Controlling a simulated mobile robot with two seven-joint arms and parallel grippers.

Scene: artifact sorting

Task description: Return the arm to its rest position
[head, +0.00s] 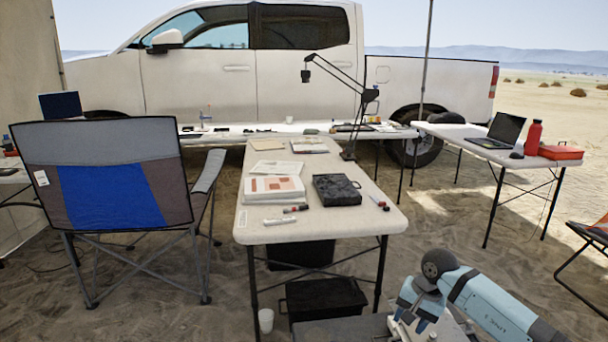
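My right arm (490,300) comes in from the lower right corner, light blue with a dark joint at its top. It bends back down toward the bottom edge. Pale grey parts at its end, which look like my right gripper (402,328), are cut off by the bottom edge, so I cannot tell whether it is open or shut. The arm is in front of the near end of the white table (340,231), apart from the things on it. My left arm and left gripper are not in view.
On the table are a black case (337,189), papers (276,188), small tools and a desk lamp (348,153). A camp chair (108,190) stands left. A dark crate (325,298) and white cup (266,319) are on the sand. A side table (545,164) stands right.

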